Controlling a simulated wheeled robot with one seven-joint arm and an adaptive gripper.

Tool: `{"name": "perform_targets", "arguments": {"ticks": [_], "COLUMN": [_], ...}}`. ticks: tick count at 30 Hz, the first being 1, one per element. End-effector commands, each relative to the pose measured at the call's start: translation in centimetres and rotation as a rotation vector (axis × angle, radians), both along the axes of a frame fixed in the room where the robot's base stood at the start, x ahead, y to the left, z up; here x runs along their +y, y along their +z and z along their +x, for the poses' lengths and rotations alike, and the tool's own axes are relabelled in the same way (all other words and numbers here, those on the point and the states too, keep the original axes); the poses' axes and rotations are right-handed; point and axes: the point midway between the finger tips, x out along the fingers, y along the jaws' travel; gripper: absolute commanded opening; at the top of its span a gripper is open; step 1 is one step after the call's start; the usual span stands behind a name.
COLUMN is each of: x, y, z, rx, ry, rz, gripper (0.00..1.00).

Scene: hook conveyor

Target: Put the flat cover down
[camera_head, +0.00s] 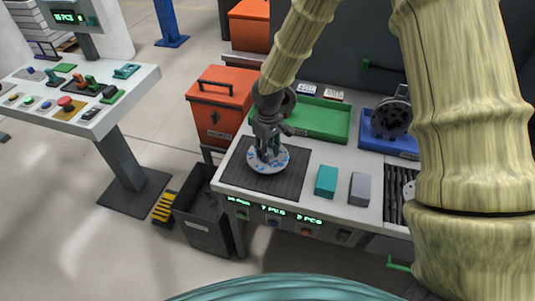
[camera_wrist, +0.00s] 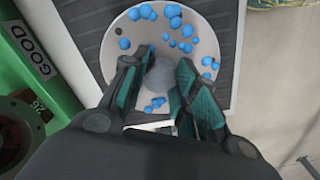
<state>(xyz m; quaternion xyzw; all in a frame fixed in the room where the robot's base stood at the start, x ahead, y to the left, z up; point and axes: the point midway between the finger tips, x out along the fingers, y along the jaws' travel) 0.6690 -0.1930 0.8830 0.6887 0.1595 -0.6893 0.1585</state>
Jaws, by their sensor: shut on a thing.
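The flat cover (camera_head: 281,161) is a round, pale disc with blue spots. It is at or just above the dark ribbed mat (camera_head: 294,186) on the table; I cannot tell if it touches. My gripper (camera_head: 268,155) is over the cover with its fingers pointing down. In the wrist view the cover (camera_wrist: 203,40) has blue blobs around a grey central knob (camera_wrist: 160,78). The teal fingers of my gripper (camera_wrist: 162,85) are on either side of the knob and shut on it. The underside of the cover is hidden.
A green tray (camera_head: 320,121) and a blue tray (camera_head: 385,147) with a dark round part stand behind. A teal block (camera_head: 326,181) and a grey block (camera_head: 360,189) lie right of the mat. A dark bin (camera_head: 203,222) stands at the table's left front.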

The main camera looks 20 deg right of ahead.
Motion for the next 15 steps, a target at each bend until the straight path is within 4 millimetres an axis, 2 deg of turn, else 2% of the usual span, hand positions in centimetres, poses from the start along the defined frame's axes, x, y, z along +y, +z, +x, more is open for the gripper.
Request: {"name": "perform_targets", "arguments": {"ticks": [5,15], "x": [0.1,0.0], "y": [-0.3,-3.1], "z": [0.3,0.2], "rx": [0.0,-0.001], "ry": [0.0,0.0], "rz": [0.0,0.0], "gripper": [0.0,0.0]}}
